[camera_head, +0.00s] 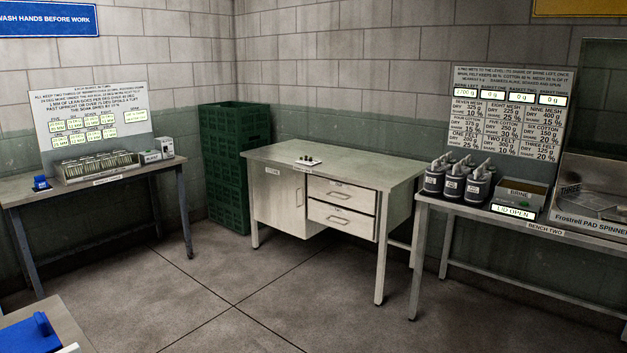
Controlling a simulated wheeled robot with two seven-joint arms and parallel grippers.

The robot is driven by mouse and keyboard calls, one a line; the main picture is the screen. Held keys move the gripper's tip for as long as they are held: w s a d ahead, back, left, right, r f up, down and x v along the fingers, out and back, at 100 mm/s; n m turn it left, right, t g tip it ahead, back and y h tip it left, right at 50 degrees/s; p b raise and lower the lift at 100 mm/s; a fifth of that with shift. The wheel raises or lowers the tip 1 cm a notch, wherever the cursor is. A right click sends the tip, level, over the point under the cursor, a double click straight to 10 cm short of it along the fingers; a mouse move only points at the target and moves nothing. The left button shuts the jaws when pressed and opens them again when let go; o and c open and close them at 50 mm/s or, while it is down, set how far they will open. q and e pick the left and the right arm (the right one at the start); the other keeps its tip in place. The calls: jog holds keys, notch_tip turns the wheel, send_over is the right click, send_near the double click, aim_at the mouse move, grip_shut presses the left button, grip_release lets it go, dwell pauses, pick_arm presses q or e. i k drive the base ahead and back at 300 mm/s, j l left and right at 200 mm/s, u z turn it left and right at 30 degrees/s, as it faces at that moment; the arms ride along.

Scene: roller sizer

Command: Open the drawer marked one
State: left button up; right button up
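A pale metal desk (385,170) stands in the middle against the back wall. It has two drawers on its right side, an upper drawer (330,194) and a lower drawer (328,217), each with a bar handle. Both look shut. Small marks sit on the drawer fronts, but they are too small to read, so I cannot tell which is marked one. A cabinet door (277,202) with an upright handle is to their left and looks shut. Neither of my grippers is in view.
A small tray (307,162) lies on the desk. Green crates (225,185) are stacked left of it. A bench (100,190) stands at left, and bench two (545,232) at right holds dark bottles (459,182). The floor (270,300) before the desk is clear.

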aim_at(359, 198)
jog(key=i, duration=5.05)
jog(key=i+u, duration=0.1)
jog(key=u, duration=0.15)
